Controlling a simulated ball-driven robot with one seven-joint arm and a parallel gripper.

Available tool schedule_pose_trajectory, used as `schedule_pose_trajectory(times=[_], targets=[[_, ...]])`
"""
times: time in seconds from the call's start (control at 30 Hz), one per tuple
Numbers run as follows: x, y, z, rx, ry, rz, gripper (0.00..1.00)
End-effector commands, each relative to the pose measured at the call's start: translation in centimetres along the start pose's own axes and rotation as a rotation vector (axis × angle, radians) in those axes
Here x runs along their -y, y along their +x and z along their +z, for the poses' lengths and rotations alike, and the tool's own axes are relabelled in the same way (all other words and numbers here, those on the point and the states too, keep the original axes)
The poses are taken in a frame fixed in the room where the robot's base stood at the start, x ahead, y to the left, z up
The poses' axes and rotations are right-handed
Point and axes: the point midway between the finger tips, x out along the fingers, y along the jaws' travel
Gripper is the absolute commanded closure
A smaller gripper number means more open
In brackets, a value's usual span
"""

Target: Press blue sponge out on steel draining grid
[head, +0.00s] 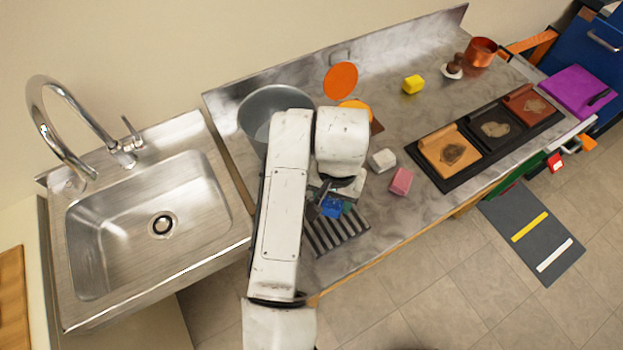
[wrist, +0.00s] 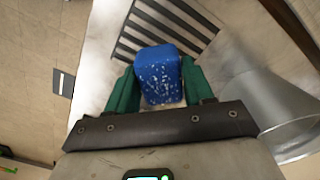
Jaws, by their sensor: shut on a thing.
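The blue sponge (wrist: 158,76) is a block with white specks, held between the two green fingers of my gripper (wrist: 160,88) in the wrist view. In the head view the sponge (head: 331,207) shows as a small blue patch beside my arm, partly hidden by it. The steel draining grid (head: 338,232) has dark parallel slots and lies on the worktop near its front edge. In the wrist view the grid (wrist: 165,30) shows just beyond the sponge. The sponge appears at or over the grid; I cannot tell whether they touch.
A grey bucket (head: 262,108) stands behind my arm, left of the grid. A white block (head: 382,160) and a pink block (head: 401,181) lie to the right. A black tray (head: 484,142) with several colored pads is farther right. A sink (head: 150,225) is at left.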

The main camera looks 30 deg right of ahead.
Motion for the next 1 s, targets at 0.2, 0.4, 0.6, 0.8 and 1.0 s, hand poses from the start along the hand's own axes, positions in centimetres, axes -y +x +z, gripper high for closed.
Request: schedule_pose_trajectory(times=[0.2,0.4,0.6,0.8,1.0], targets=[[-0.1,1.1,0.0,0.0,-0.002,0.001,0.73],[0.0,3.1,0.0,0.0,-0.002,0.0,0.73],[0.0,4.9,0.0,0.0,-0.001,-0.001,0.73],[0.0,5.8,0.0,-0.001,-0.001,-0.001,0.73],[0.0,6.0,0.0,-0.001,0.0,-0.001,0.73]])
